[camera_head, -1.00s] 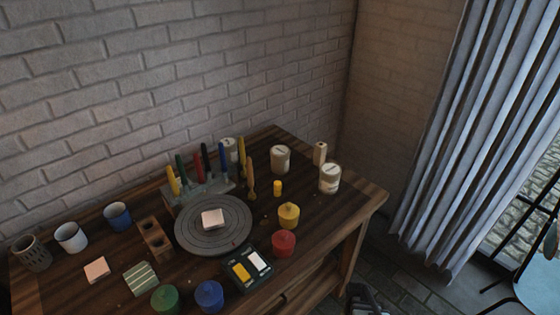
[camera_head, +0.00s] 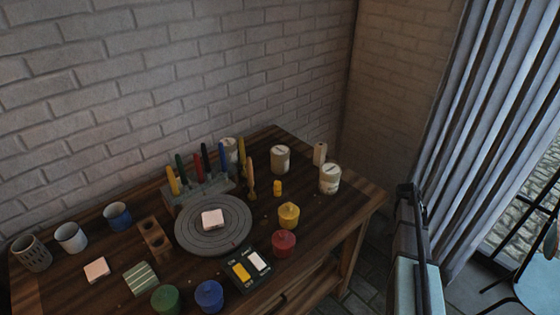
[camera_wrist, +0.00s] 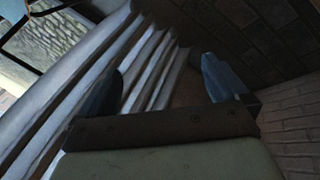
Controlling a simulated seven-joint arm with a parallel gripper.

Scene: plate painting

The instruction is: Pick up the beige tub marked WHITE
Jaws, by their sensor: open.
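Beige lidded tubs stand at the back and right of the table in the head view: one near the right corner (camera_head: 330,179), one further back (camera_head: 280,159), and one partly hidden behind the brushes (camera_head: 229,149). Their markings are too small to read, so I cannot tell which says WHITE. My gripper (camera_wrist: 165,85) is open and empty in the wrist view, its two fingers spread apart. In the head view my arm rises to the right of the table, apart from the tubs. No tub shows in the wrist view.
The wooden table (camera_head: 345,215) also holds a grey turntable (camera_head: 213,240) with a pale block, a brush rack (camera_head: 190,194), and red (camera_head: 284,243), yellow (camera_head: 288,215), blue and green pots. A small pale bottle (camera_head: 320,153) stands behind the right tub. A curtain (camera_head: 450,130) hangs at right.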

